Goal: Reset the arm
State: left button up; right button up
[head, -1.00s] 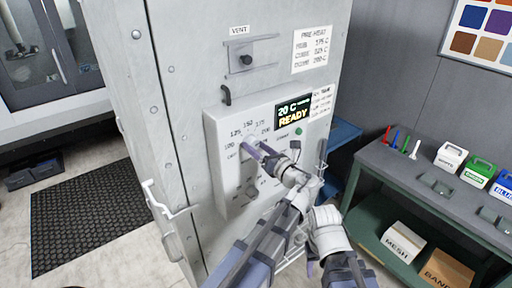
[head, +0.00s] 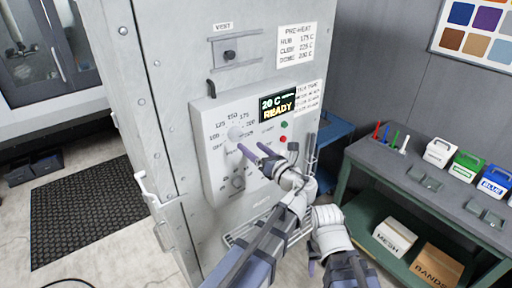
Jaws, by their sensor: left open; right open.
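My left gripper (head: 256,151) is open and empty in front of the oven's control panel (head: 215,180), its fingers pointing up and left, just below and right of the upper dial (head: 235,133). I cannot tell whether a fingertip touches the panel. A lower knob (head: 238,183) sits under it. The display (head: 278,105) reads 20 C and READY. My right gripper (head: 312,267) is low, beside the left forearm; only a small part of its fingers shows.
A pre-heat card (head: 294,48) hangs on the grey oven (head: 185,60), beside a vent slider (head: 230,54). The oven door handle (head: 150,190) sticks out at left. A bench (head: 380,165) with coloured boxes stands at right. A black mat (head: 85,210) lies on the floor at left.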

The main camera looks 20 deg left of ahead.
pick_arm(q)
jog(key=s+a+f+n+g+h, duration=0.2)
jog(key=s+f+n+g+h, duration=0.15)
jog(key=f+n, duration=0.4)
jog(key=s+a+f+n+g+h, duration=0.25)
jog(key=s+f+n, duration=0.25)
jog(key=f+n, duration=0.25)
jog(key=s+d+f+n+g+h+b, duration=0.2)
jog(key=s+d+f+n+b, duration=0.3)
jog(key=d+f, duration=0.4)
jog(key=s+d+f+n+g+h+b, duration=0.3)
jog(key=s+d+f+n+h+b, duration=0.2)
jog(key=s+d+f+b, duration=0.3)
notch_tip(320, 180, down, 4)
jog(key=shift+s+d+f+n+b, duration=0.25)
jog(key=shift+d+n+b, duration=0.15)
jog(key=shift+d+b, duration=0.4)
pick_arm(e)
notch_tip(320, 180, down, 14)
jog(key=shift+d+f, duration=0.15)
jog(key=shift+f, duration=0.1)
